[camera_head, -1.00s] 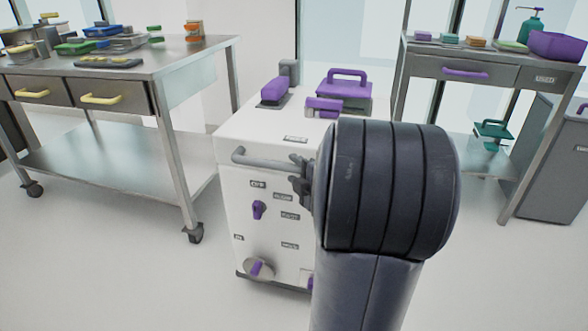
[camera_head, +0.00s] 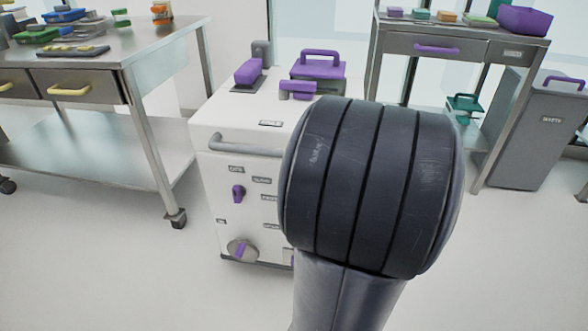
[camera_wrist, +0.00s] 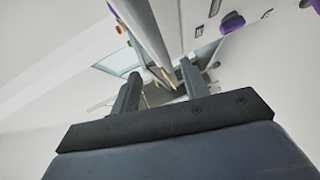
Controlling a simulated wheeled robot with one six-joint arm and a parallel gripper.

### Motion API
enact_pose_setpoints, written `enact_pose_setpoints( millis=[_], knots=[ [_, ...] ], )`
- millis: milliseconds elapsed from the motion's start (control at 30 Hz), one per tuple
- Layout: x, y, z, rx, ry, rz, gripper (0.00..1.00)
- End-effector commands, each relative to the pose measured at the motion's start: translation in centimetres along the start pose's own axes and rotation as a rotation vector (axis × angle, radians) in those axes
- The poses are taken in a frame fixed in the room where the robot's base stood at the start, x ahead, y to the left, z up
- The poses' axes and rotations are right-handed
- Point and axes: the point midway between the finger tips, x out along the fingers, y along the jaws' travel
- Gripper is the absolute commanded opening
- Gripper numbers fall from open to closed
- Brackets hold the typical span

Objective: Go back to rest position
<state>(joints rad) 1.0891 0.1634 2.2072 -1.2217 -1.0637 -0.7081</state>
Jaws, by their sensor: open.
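In the head view my arm's large dark joint fills the middle right and hides the gripper. The white cabinet (camera_head: 235,132) with purple parts stands just behind my arm. Its grey bar handle (camera_head: 245,146) is free on the left part that shows. The grey bin (camera_head: 535,140) with a purple handle stands on the floor at the right.
A steel table (camera_head: 150,100) with yellow-handled drawers and several small containers stands at the left. A second table (camera_head: 470,48) with a purple-handled drawer and a purple box (camera_head: 523,20) stands at the back right. The floor at the front left and front right is clear.

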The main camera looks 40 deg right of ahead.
Motion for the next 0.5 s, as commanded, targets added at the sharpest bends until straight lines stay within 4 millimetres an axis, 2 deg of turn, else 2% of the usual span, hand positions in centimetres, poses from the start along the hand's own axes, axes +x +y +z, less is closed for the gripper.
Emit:
enact_pose_setpoints(
  millis=[267, 500],
  knots=[
    [1.3, -0.1, 0.0, -0.001, 0.003, 0.0, 0.43],
    [4.9, -0.2, 0.0, -0.002, 0.004, 0.0, 0.43]
  ],
)
